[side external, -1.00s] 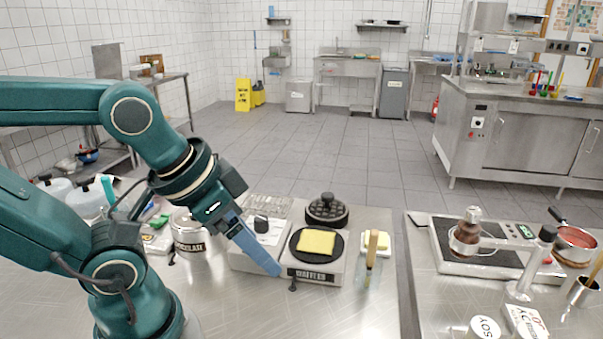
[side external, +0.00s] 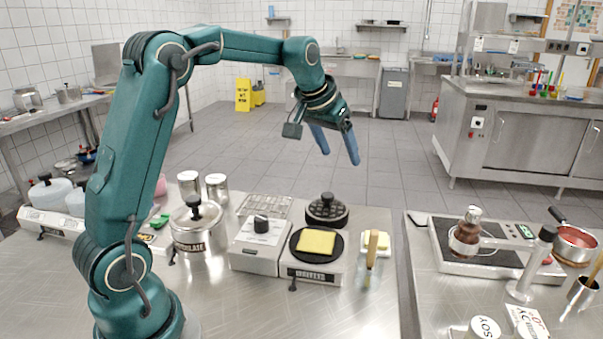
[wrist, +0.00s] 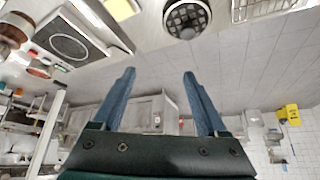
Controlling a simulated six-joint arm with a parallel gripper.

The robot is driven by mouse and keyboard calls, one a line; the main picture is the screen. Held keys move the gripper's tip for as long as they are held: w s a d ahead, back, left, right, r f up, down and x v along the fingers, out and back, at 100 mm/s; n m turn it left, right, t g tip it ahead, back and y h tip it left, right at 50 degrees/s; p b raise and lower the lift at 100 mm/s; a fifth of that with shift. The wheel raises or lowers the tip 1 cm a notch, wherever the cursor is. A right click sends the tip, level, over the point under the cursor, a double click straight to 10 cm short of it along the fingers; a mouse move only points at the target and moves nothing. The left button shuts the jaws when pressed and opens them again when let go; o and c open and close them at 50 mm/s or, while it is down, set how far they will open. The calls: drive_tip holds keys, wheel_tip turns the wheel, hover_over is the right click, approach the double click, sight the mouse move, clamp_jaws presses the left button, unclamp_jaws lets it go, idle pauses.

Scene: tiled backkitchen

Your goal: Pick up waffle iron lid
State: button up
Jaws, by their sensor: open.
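The waffle iron lid (side external: 327,210) is a round dark disc with a grid pattern and a small knob on top. It rests on the steel table behind the waffle iron base (side external: 316,272), and it also shows at the top of the wrist view (wrist: 187,18). A yellow square slab (side external: 316,242) lies on the base's round black plate. My gripper (side external: 341,158) is raised in the air above and behind the lid, apart from it. Its two blue fingers are spread with nothing between them, as the wrist view (wrist: 160,75) also shows.
A control box with a black knob (side external: 260,243) and a lidded pot (side external: 198,228) stand left of the base. A wire rack (side external: 265,207) lies behind the box. A brush (side external: 372,255) stands to the right. A gap separates the second table (side external: 425,300).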

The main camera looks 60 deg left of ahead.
drive_tip(key=g, duration=0.1)
approach(327, 195)
drive_tip(key=w+d+r, duration=0.1)
drive_tip(key=w, duration=0.2)
drive_tip(key=shift+n+g, duration=0.5)
drive_tip(key=shift+n, duration=0.2)
drive_tip(key=f, duration=0.1)
drive_tip(key=a+f, duration=0.1)
drive_tip(key=s+f, duration=0.1)
drive_tip(key=f, duration=0.1)
drive_tip(key=shift+a, duration=0.3)
drive_tip(key=shift+x, duration=2.25)
clamp_jaws()
